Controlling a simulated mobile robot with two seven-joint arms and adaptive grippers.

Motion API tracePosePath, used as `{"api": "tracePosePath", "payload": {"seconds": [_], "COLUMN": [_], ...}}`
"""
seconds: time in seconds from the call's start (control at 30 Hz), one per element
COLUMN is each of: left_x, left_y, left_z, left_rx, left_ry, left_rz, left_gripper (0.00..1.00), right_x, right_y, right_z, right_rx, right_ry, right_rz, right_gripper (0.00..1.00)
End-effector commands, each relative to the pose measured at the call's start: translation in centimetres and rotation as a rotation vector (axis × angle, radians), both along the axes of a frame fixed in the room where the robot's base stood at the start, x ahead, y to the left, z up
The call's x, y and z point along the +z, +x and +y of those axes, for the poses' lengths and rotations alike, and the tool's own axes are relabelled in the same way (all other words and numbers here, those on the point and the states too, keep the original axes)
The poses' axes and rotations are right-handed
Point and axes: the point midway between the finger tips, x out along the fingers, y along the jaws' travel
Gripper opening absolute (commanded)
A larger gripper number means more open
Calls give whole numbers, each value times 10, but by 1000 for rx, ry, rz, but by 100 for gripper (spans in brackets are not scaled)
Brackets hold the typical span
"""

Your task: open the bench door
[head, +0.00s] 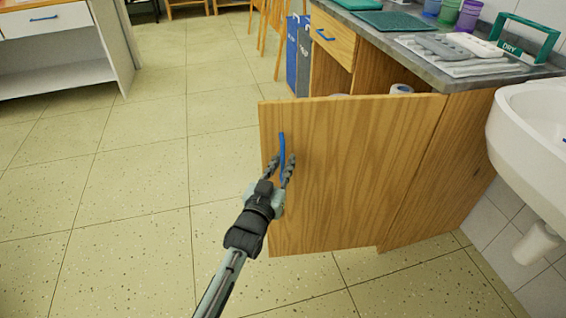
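The bench door (350,170) is a wooden panel with a vertical blue handle (282,146) near its left edge. It stands swung out from the bench, hinged toward the right, and the bench interior shows above its top edge. My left gripper (281,160) is in front of the handle, with one finger on each side of it. The fingers are spread, with small gaps to the handle. The lower part of the handle is partly hidden by the gripper. My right gripper is not in view.
The grey bench top (440,72) holds a drying tray (470,58), a green mat (389,21) and coloured cups (468,14). A white sink (535,130) is close on the right. Blue bins (298,52) stand behind the door. The tiled floor on the left is clear.

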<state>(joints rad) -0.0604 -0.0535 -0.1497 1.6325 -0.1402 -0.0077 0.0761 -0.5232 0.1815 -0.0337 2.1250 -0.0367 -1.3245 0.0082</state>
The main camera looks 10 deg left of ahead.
Motion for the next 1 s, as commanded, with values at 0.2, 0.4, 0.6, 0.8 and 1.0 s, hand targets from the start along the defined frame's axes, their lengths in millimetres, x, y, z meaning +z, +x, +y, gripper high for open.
{"api": "tracePosePath", "payload": {"seconds": [0.2,0.4,0.6,0.8,1.0], "left_x": [-2,-1,0,0,0], "left_y": [-14,-48,-71,-74,-74], "left_z": [2,7,10,11,11], "left_rx": [0,0,0,-1,0], "left_ry": [0,0,1,1,0], "left_rz": [3,3,0,-1,0], "left_gripper": [18,18,18,18,18], "right_x": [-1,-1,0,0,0], "right_y": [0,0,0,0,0], "right_z": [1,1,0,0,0], "right_rx": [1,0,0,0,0], "right_ry": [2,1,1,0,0], "right_rz": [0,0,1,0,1], "right_gripper": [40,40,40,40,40]}}
